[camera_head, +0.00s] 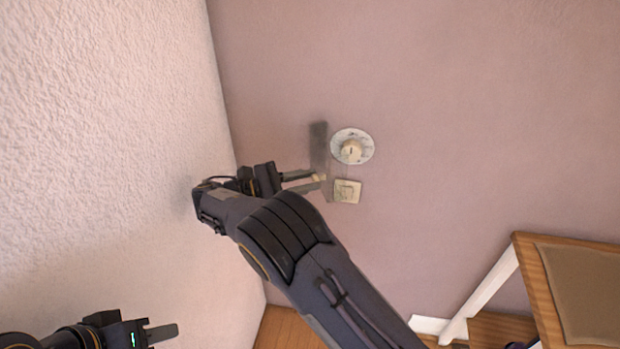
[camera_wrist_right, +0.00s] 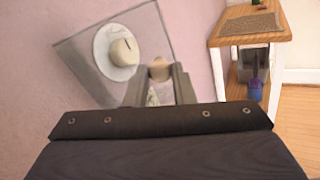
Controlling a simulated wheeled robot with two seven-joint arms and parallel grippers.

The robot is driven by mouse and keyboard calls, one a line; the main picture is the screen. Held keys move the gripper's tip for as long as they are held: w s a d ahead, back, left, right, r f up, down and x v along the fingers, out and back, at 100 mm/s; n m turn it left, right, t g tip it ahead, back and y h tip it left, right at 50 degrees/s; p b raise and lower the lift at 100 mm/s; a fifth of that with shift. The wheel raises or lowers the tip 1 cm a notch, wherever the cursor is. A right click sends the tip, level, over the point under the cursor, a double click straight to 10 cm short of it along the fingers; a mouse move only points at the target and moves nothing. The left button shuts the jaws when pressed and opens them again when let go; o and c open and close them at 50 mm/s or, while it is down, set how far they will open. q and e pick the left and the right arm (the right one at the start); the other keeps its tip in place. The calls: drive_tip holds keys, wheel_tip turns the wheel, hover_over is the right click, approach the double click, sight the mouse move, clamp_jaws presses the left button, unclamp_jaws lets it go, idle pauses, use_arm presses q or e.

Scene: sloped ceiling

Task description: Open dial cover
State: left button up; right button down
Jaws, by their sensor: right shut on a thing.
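The round white dial (camera_head: 364,135) with its cream knob is on the pink wall. The transparent dial cover (camera_head: 318,140) shows as a narrow grey strip left of the dial, angled out from the wall. In the right wrist view the cover (camera_wrist_right: 88,77) is a clear pane, with the dial (camera_wrist_right: 103,49) seen through it. My right gripper (camera_head: 322,180) is shut on the cover's small tan knob (camera_wrist_right: 159,70). My left gripper (camera_head: 162,333) is at the bottom left, away from the dial; only part of its fingers shows.
A cream wall switch (camera_head: 347,191) is just below the dial. The pale textured wall (camera_head: 110,130) is close on the left. A wooden table (camera_head: 528,285) stands at the lower right. The wall right of the dial is clear.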

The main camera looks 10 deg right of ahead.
sight(326, 166)
idle(0.4)
drive_tip(key=c, duration=1.2)
unclamp_jaws()
drive_tip(key=shift+r, duration=0.1)
drive_tip(key=shift+r, duration=0.25)
wheel_tip(326, 166, up, 3)
drive_tip(key=shift+f, duration=0.2)
drive_tip(key=s+a+r+b, duration=0.1)
drive_tip(key=s+r, duration=0.8)
drive_tip(key=s, duration=0.5)
drive_tip(key=shift+a+r, duration=0.25)
drive_tip(key=shift+r, duration=0.15)
